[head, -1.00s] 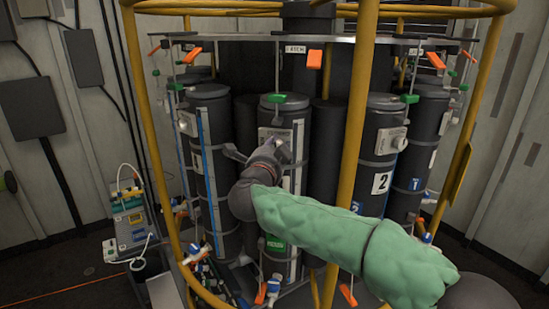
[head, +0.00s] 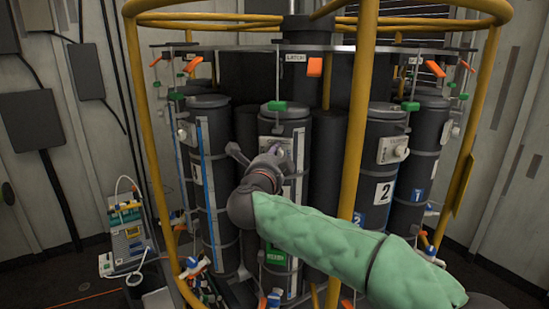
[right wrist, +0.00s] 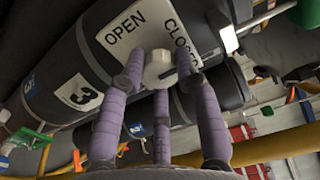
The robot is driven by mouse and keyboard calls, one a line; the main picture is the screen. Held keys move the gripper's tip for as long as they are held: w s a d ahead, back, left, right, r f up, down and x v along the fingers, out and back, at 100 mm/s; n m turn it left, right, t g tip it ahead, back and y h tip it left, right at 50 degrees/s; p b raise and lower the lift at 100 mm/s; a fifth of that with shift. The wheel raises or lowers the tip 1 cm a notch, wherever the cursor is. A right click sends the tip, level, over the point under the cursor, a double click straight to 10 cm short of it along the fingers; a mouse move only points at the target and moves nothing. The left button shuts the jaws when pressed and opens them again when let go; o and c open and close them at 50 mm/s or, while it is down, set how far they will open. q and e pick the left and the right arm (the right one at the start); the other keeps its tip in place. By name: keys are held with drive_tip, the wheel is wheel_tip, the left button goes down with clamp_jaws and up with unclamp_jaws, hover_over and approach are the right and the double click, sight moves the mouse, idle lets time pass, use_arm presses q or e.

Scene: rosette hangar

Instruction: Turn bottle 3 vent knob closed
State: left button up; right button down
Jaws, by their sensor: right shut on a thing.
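Bottle 3 is the dark cylinder (head: 298,124) in the middle of the rack in the head view. In the right wrist view it lies slanted, with a white label "3" (right wrist: 81,92). Its pale plate (right wrist: 127,34) reads OPEN on the left and CLOSED on the right. The whitish vent knob (right wrist: 159,67) sits on the plate, below and between the two words. My right gripper (head: 279,152) is at the plate, its purple fingers (right wrist: 161,80) shut around the knob. I cannot tell the knob's exact pointing. My left gripper is not in view.
A yellow post (head: 352,150) stands just right of bottle 3, behind my green-sleeved right forearm. Bottle 2 (head: 384,160) is to the right and another dark bottle (head: 208,170) to the left. Orange and green handles hang around the rack's rim. A small equipment stand (head: 128,235) is at left.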

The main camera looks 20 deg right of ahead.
drive_tip(key=c, duration=1)
unclamp_jaws()
drive_tip(key=shift+s+d+r, duration=0.1)
drive_tip(key=shift+d+r, duration=0.1)
drive_tip(key=shift+c, duration=0.2)
drive_tip(key=shift+o, duration=0.7)
drive_tip(key=shift+s+d, duration=0.15)
drive_tip(key=v, duration=1.2)
drive_tip(key=shift+f, duration=0.15)
